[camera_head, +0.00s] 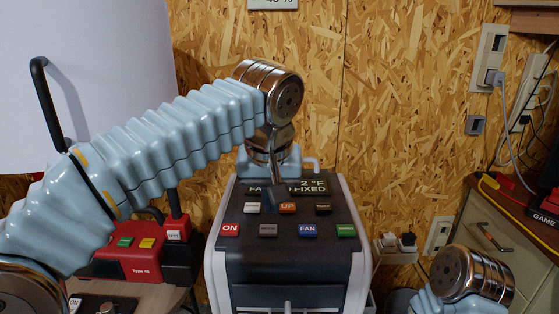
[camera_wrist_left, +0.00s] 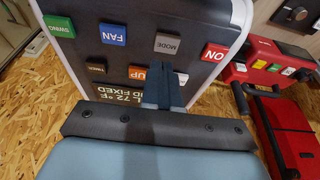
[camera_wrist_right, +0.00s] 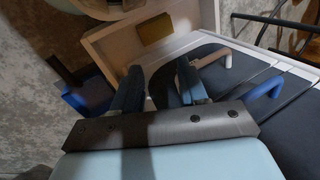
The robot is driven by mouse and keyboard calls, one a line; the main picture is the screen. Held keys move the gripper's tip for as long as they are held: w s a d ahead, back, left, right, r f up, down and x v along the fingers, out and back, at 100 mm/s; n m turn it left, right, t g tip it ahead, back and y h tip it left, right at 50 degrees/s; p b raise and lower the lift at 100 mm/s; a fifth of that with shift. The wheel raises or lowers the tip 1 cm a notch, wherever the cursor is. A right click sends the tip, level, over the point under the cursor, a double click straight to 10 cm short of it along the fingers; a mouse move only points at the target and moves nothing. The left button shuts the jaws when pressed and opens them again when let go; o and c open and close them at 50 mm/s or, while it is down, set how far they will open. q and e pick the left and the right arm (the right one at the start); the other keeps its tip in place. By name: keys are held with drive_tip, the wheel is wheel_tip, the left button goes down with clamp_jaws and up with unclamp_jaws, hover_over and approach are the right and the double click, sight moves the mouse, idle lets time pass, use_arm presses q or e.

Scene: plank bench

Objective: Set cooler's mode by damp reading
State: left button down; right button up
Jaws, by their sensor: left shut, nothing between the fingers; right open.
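The cooler (camera_head: 290,265) stands upright in the middle of the head view, buttons on its sloped top. A red ON button (camera_head: 230,230), grey MODE button (camera_head: 268,230), blue FAN button (camera_head: 307,231) and green SWING button (camera_head: 345,230) form the lower row. The display (camera_wrist_left: 128,101) is partly covered; "72 °F" and "FIXED" show. The damp reading (camera_head: 272,3) is a wall panel cut off at the top, its digits unclear, with a percent sign. My left gripper (camera_wrist_left: 170,80) is shut and empty over the panel, between UP and MODE; contact is unclear. My right gripper (camera_wrist_right: 158,88) is open and empty.
A red device marked Type 4c (camera_head: 140,263) stands left of the cooler. An orange UP button (camera_head: 288,208) and a dark TIMER button (camera_head: 323,208) sit in the upper row. A drawer cabinet (camera_head: 490,240) and cables stand at right. My left arm crosses the view.

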use_arm(q)
drive_tip(key=v, duration=0.8)
drive_tip(key=shift+a+r, duration=0.3)
drive_tip(key=shift+a, duration=0.05)
